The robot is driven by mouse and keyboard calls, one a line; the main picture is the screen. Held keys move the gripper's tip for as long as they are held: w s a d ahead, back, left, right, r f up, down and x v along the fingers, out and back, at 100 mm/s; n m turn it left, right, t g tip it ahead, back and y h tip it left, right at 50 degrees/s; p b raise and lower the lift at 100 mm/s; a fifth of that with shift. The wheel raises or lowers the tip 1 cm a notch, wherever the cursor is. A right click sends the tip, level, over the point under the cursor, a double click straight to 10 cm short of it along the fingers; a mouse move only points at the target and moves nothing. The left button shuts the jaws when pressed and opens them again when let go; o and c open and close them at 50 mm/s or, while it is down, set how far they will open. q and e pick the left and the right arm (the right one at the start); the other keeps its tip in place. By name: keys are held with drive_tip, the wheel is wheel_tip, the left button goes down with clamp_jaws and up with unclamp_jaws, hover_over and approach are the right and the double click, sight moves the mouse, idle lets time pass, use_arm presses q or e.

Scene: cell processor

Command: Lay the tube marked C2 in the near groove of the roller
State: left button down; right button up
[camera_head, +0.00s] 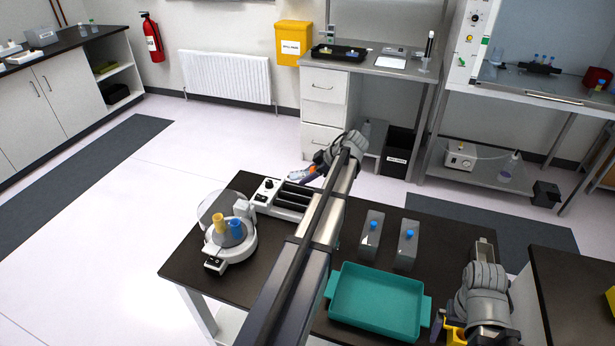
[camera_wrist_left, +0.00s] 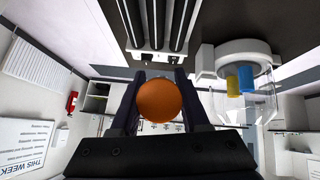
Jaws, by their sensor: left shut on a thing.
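My left gripper (camera_head: 316,170) is shut on a tube with an orange cap (camera_head: 312,167). In the left wrist view the orange cap (camera_wrist_left: 161,101) sits between the two fingers and hides most of the tube. No C2 marking can be read. The roller (camera_head: 285,199) is a white-ended device with dark parallel rollers on the dark table; the tube is above its back right part. In the left wrist view the rollers (camera_wrist_left: 158,25) lie beyond the fingertips. My right gripper (camera_head: 447,328) is at the lower right, partly cut off, by something yellow.
A small centrifuge (camera_head: 232,256) with a clear lid and yellow and blue inserts stands left of the roller. Two grey blocks with blue-capped tubes (camera_head: 371,235) (camera_head: 407,245) stand to the right. A teal tray (camera_head: 336,291) lies at the front. My left arm crosses the table's middle.

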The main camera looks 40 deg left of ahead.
use_arm(q)
drive_tip(key=shift+f+b, duration=3.7)
drive_tip(key=shift+f, duration=0.15)
use_arm(e)
drive_tip(key=shift+f, duration=3.85)
drive_tip(key=shift+r, duration=0.1)
use_arm(q)
drive_tip(key=shift+c, duration=1.6)
unclamp_jaws()
drive_tip(key=shift+r, duration=0.1)
drive_tip(key=p+v, duration=0.6)
drive_tip(key=v, duration=0.1)
drive_tip(key=shift+d+r, duration=0.25)
use_arm(e)
wheel_tip(320, 180, up, 6)
drive_tip(key=shift+f, duration=0.1)
